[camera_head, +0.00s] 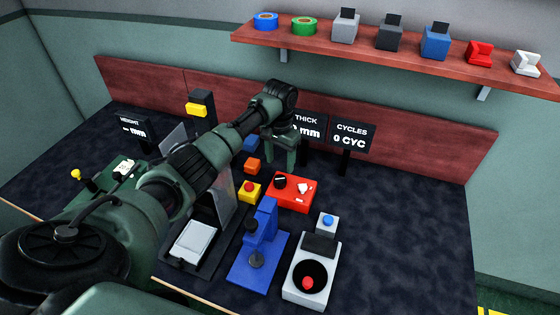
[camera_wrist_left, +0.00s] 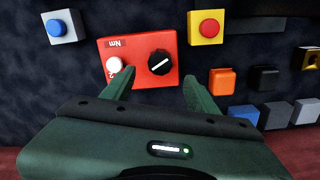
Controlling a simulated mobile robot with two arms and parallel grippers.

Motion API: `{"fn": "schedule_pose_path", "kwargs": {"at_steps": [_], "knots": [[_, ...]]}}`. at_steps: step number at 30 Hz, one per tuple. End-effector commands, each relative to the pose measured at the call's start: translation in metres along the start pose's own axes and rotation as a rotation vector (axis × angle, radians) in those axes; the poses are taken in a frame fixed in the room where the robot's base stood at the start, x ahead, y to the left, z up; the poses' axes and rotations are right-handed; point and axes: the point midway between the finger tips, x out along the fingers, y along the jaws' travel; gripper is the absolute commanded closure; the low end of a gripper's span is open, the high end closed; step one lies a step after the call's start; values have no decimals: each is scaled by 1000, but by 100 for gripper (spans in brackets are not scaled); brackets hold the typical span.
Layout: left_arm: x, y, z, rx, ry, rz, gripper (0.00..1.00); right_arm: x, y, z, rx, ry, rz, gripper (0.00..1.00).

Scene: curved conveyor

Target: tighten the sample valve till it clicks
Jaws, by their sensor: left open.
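A red box (camera_head: 289,203) stands on the dark bench; it also shows in the left wrist view (camera_wrist_left: 145,45). It carries a black knob (camera_wrist_left: 161,62) with a white pointer line and a white fitting (camera_wrist_left: 114,65). The head view shows the black knob (camera_head: 280,182) left of the white fitting (camera_head: 302,188). No label names the sample valve, so I cannot tell which part it is. My left gripper (camera_head: 281,160) is open and empty, fingers pointing down, just behind the box. In the left wrist view its fingers straddle the black knob's line without visible contact.
A yellow box with a red button (camera_head: 249,190) stands left of the red box, an orange block (camera_head: 252,166) behind it. A blue press (camera_head: 262,245) and a grey unit with a black dish (camera_head: 310,275) stand in front. The bench at right is clear.

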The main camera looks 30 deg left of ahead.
Motion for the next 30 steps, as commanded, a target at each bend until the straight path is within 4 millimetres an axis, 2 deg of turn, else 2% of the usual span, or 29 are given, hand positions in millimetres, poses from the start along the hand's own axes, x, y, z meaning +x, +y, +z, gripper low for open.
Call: {"fn": "schedule_pose_path", "kwargs": {"at_steps": [5, 9, 12, 21, 26, 30], "knots": [[-11, 5, -15, -43, 42, 0, 41, 0, 0, 0, 0, 0, 0, 64], [-24, 6, -31, -163, 95, -3, 41, -1, 0, 0, 0, 0, 0, 64], [-25, 4, -33, -274, 101, -1, 41, -1, 0, 0, 0, 0, 0, 64], [2, 1, -5, -502, 11, 4, 41, -2, 0, 0, -1, 0, -1, 64], [13, 0, 0, -523, -6, 0, 41, -2, 0, 0, -1, 0, -1, 64], [33, 0, 0, -523, -7, 1, 41, -4, 0, 0, -1, -1, -1, 64]]}}
